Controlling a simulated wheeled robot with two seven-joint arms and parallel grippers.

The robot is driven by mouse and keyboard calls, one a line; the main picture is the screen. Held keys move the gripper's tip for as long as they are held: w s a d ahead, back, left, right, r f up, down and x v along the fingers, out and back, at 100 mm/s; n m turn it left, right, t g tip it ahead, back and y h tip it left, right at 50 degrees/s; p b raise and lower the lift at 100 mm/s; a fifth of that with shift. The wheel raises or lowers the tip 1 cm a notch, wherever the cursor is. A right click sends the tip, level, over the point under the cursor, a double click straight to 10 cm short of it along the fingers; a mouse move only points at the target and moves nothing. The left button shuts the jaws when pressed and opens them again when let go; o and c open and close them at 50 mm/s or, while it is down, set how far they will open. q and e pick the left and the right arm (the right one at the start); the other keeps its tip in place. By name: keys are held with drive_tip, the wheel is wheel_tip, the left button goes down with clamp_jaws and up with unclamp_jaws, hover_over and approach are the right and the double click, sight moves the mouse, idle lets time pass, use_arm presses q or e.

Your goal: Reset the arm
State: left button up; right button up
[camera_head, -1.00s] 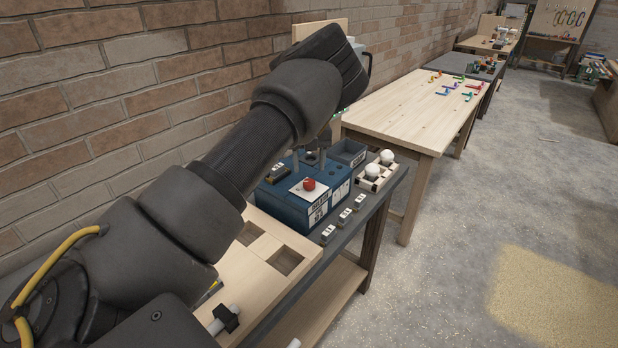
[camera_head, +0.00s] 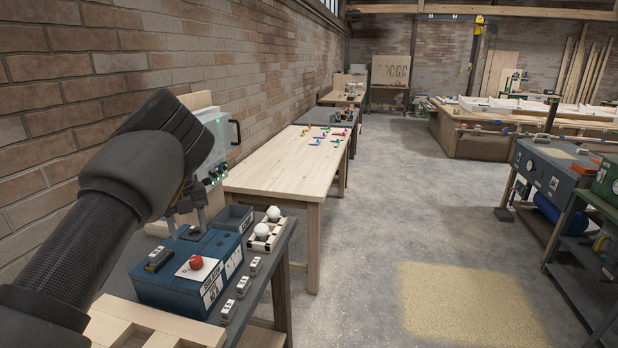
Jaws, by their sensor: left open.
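My left arm comes in from the left in the head view, its dark wrist raised in front of the brick wall. My left gripper (camera_head: 187,219) points down above the back of a blue box (camera_head: 190,280) with a red knob (camera_head: 196,262). Its fingers are partly hidden by the wrist and look apart, with nothing seen between them. Whether the fingertips touch the box cannot be told. My right gripper is not in view.
The dark bench (camera_head: 283,248) also bears a tray with white bulbs (camera_head: 262,232), several small labelled blocks (camera_head: 243,287) and a wooden frame (camera_head: 150,325). A light wooden table (camera_head: 275,170) stands beyond. Grey floor (camera_head: 370,230) is clear to the right.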

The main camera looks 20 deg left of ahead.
sight(196, 259)
use_arm(q)
wheel_tip(196, 259, down, 9)
drive_tip(key=shift+p, duration=1)
